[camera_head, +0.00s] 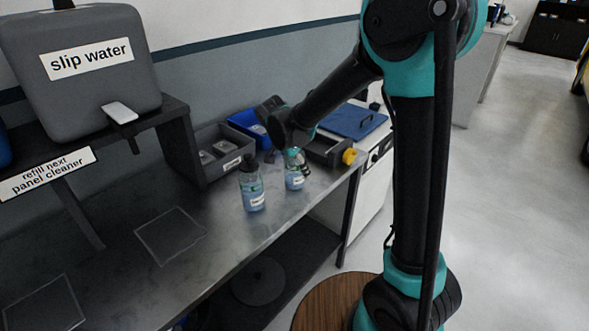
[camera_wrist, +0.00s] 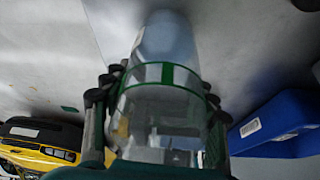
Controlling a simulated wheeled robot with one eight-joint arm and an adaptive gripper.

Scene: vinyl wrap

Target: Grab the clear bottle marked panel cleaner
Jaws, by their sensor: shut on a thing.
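A clear bottle with bluish liquid and a white label (camera_head: 294,180) is at the work table's right part, under the end of my arm. My gripper (camera_head: 298,160) is at its upper part. In the wrist view my gripper (camera_wrist: 155,98) has a finger on each side of a clear bottle with a green band (camera_wrist: 165,75), shut on it. A second similar bottle with a dark top (camera_head: 252,190) stands to the left, apart from my gripper. Both labels are too small to read. I cannot tell whether the held bottle touches the table.
The metal table (camera_head: 215,250) has two dark outlined squares on its left. Behind the bottles are a grey bin (camera_head: 222,150) and a blue bin (camera_head: 243,121). A grey tank marked "slip water" (camera_head: 85,85) stands on a raised shelf at left.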

